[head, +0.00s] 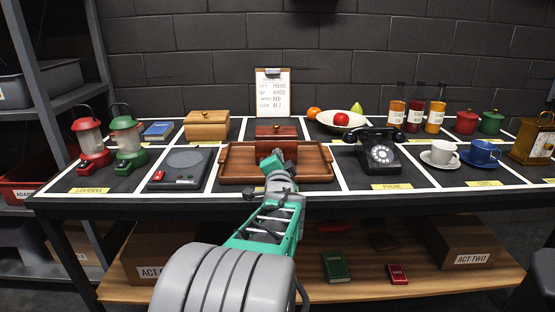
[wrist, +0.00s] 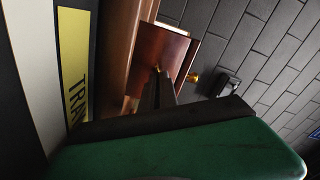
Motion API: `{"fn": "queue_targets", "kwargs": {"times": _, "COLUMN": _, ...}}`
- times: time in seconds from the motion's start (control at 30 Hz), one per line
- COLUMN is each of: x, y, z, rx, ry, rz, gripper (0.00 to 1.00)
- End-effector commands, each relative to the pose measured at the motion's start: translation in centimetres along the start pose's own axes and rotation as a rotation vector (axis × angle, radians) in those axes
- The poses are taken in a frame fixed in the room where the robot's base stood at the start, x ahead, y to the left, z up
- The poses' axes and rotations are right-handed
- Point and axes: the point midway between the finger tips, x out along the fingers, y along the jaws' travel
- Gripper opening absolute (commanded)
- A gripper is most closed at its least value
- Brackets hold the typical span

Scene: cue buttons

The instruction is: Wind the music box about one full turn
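The music box appears to be the small reddish-brown wooden box (head: 276,131) at the back middle of the table, behind my gripper. It fills the middle of the wrist view (wrist: 180,48), with a brass knob (wrist: 193,77) on one side. A smaller brass piece, perhaps the winding key (wrist: 158,69), shows at my fingertips. My gripper (head: 280,158) reaches over the wooden tray toward the box. In the wrist view its dark fingers (wrist: 159,88) look close together and edge-on. Whether they grip the brass piece cannot be told.
The wooden tray (head: 325,179) lies under my gripper. A scale (head: 181,170) stands to its left and a black telephone (head: 380,155) to its right. A clipboard (head: 272,92) stands behind the box. A larger wooden box (head: 206,126) is at back left; cups (head: 445,153) are at right.

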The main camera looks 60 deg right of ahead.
Motion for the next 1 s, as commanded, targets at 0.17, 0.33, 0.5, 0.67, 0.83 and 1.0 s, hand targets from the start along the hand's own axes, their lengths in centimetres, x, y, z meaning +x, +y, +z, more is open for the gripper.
{"fn": "queue_targets", "kwargs": {"times": 0.17, "x": 0.0, "y": 0.12, "z": -0.03, "rx": 0.158, "ry": 0.001, "rz": 0.001, "gripper": 0.0}}
{"fn": "queue_targets", "kwargs": {"times": 0.33, "x": 0.0, "y": 0.18, "z": -0.02, "rx": 0.293, "ry": 0.001, "rz": 0.001, "gripper": 0.0}}
{"fn": "queue_targets", "kwargs": {"times": 0.5, "x": 0.0, "y": 0.21, "z": 0.0, "rx": 0.393, "ry": 0.001, "rz": 0.001, "gripper": 0.0}}
{"fn": "queue_targets", "kwargs": {"times": 0.67, "x": 0.0, "y": 0.23, "z": 0.01, "rx": 0.455, "ry": 0.001, "rz": 0.001, "gripper": 0.0}}
{"fn": "queue_targets", "kwargs": {"times": 0.83, "x": 0.0, "y": 0.25, "z": 0.03, "rx": 0.487, "ry": 0.001, "rz": 0.001, "gripper": 0.0}}
{"fn": "queue_targets", "kwargs": {"times": 1.0, "x": 0.0, "y": 0.25, "z": 0.03, "rx": 0.496, "ry": 0.001, "rz": 0.001, "gripper": 0.0}}
